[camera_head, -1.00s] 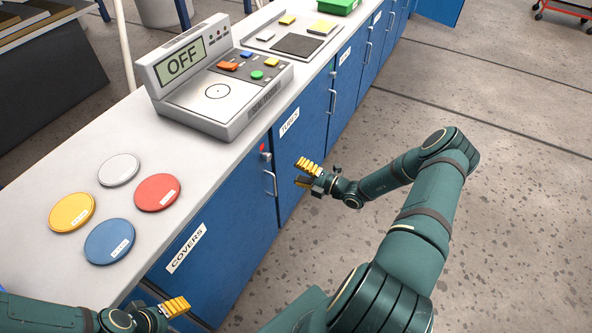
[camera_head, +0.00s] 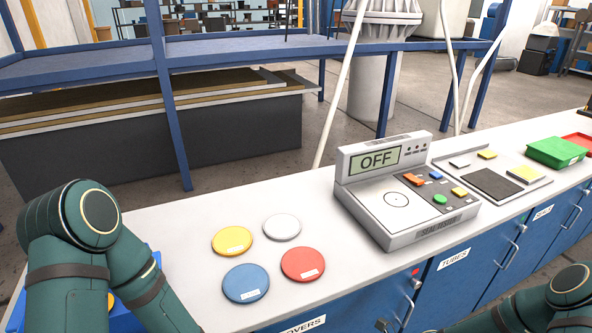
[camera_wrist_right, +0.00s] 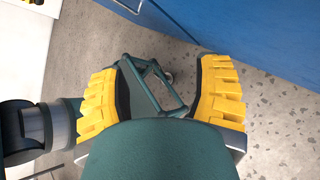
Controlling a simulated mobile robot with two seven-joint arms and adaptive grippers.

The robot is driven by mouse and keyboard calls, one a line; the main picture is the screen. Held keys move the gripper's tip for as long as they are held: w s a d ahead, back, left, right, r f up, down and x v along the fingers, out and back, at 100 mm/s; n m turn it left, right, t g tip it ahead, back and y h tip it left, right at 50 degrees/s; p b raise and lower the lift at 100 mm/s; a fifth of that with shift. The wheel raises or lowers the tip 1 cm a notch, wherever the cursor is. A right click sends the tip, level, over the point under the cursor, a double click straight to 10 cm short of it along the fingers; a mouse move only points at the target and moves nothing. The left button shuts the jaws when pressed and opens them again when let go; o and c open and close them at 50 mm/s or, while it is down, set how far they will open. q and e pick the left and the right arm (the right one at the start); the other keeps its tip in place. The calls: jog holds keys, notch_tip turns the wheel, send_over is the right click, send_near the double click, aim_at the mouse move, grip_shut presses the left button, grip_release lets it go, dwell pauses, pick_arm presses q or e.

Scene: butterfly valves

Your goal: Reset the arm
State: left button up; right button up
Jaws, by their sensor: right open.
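My right gripper (camera_wrist_right: 163,92) is open in the right wrist view. Its yellow ridged fingers are apart, with nothing between them; grey floor lies beyond and a blue cabinet face (camera_wrist_right: 240,35) is near the top. In the head view, part of my right arm (camera_head: 568,295) shows at the bottom right corner, in front of the cabinets; its fingertips are not clear there. My left arm (camera_head: 80,250) is bent at the lower left, over the counter's left end. My left gripper is out of view.
The grey counter (camera_head: 185,290) holds yellow (camera_head: 232,240), white (camera_head: 282,227), blue (camera_head: 246,283) and red (camera_head: 303,264) discs. A tester reading OFF (camera_head: 400,195) stands right of them. A green tray (camera_head: 556,152) is farther right. A blue-framed bench (camera_head: 80,75) stands behind.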

jog(key=s+a+r+n+h, duration=0.2)
jog(key=s+a+n+h, duration=0.1)
jog(key=n, duration=0.9)
jog(key=s+a+r+n+h, duration=0.2)
jog(key=s+a+n+h, duration=0.1)
jog(key=n, duration=1)
jog(key=shift+r+h, duration=0.25)
jog(key=shift+h, duration=0.05)
jog(key=shift+a, duration=0.1)
